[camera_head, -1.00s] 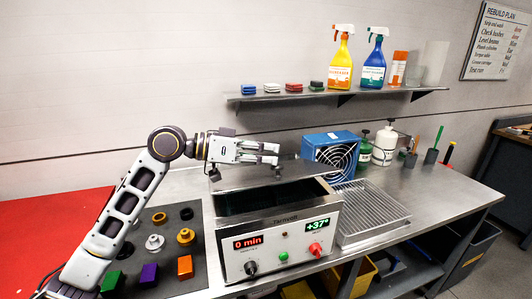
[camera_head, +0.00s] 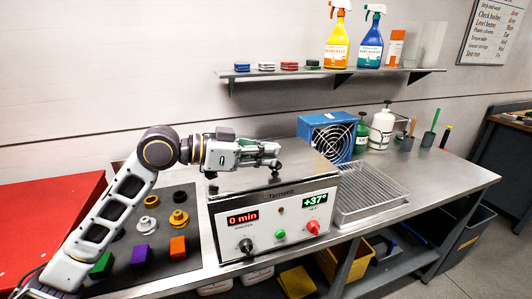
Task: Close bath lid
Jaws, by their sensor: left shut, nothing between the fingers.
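The bath (camera_head: 274,222) is a white and steel box on the bench, with a red "0 min" display, a green "+37°" display and coloured knobs on its front. Its metal lid (camera_head: 300,174) lies flat over the top, and no opening shows. My left gripper (camera_head: 278,155) is shut and empty just above the lid, pointing right. I cannot tell whether it touches the lid. The gripper and forearm hide part of the lid. My right gripper is not in view.
A wire basket (camera_head: 372,196) stands right of the bath. A blue fan unit (camera_head: 328,137) and bottles (camera_head: 382,130) stand behind. A dark mat (camera_head: 150,262) with coloured blocks and rings lies left, under my left arm. The bench is clear at right (camera_head: 440,172).

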